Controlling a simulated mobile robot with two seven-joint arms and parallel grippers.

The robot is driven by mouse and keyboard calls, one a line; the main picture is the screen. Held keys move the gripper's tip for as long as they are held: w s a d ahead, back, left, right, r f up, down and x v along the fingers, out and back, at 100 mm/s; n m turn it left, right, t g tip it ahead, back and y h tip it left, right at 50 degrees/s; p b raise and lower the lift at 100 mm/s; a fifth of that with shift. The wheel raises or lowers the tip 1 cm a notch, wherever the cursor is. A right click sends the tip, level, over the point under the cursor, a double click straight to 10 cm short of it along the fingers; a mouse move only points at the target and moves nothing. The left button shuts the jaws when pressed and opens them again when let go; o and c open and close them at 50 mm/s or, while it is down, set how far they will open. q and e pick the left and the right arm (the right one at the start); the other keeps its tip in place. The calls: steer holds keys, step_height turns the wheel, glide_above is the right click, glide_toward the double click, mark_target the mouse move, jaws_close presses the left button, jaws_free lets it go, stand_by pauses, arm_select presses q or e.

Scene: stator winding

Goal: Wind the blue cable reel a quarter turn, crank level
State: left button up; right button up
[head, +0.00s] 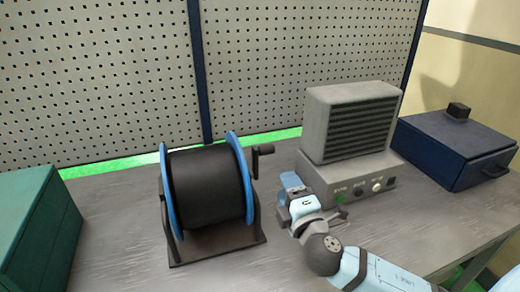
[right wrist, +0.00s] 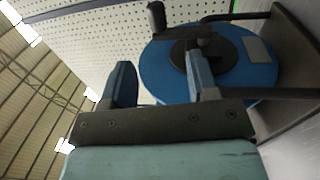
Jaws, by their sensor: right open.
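The cable reel (head: 207,188) stands on the table, with blue side discs and black cable wound between them. Its dark crank (head: 256,160) is on the right side, with the arm pointing roughly upward and the grip at its top. In the right wrist view the blue disc (right wrist: 165,70) faces me, and the crank grip (right wrist: 157,19) shows beyond the fingers. My right gripper (head: 289,185) is open and empty, to the right of the reel and lower than the crank grip. In the right wrist view its fingers (right wrist: 160,84) are apart, with nothing between them. My left gripper is not in view.
A grey vented unit (head: 348,125) with knobs stands behind my right gripper. A dark blue box (head: 450,150) is at the far right and a green box (head: 38,235) at the left. A perforated panel (head: 100,75) stands behind the table. The table front near the reel is clear.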

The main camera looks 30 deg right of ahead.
mark_target(268, 153)
steer(key=x, duration=0.4)
steer(key=p+x, duration=0.1)
steer(key=x, duration=0.4)
steer(key=p+x, duration=0.1)
steer(key=x, duration=0.3)
steer(key=shift+w+r, duration=0.15)
steer(key=shift+r, duration=0.15)
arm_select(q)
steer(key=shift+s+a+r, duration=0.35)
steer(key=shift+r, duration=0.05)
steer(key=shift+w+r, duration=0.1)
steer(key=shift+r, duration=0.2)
arm_select(e)
jaws_close()
